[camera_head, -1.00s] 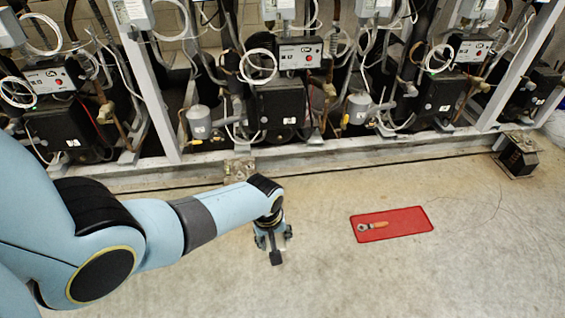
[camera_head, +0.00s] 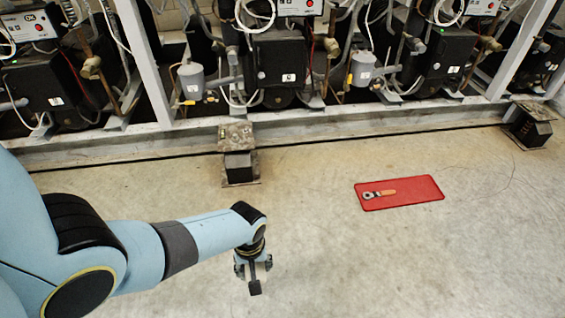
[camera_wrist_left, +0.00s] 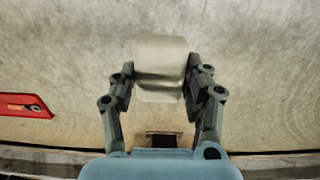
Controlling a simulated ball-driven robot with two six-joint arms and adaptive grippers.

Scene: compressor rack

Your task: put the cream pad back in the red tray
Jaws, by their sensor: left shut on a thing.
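The cream pad (camera_wrist_left: 160,62) is a pale block between the fingers of my left gripper (camera_wrist_left: 160,78) in the left wrist view. The gripper is shut on it. In the head view my left gripper (camera_head: 254,272) points down over the floor, left of and nearer than the red tray; the pad (camera_head: 262,268) is mostly hidden there by the fingers. The red tray (camera_head: 425,193) lies flat on the floor at the right. It also shows at the left edge of the left wrist view (camera_wrist_left: 12,111). My right gripper is not in view.
A ratchet-like tool with an orange handle (camera_head: 385,192) lies in the tray's left part; the tray's right part is bare. The compressor rack's rail (camera_head: 330,124) runs behind, with block feet (camera_head: 239,165) and (camera_head: 530,127). The floor between gripper and tray is clear.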

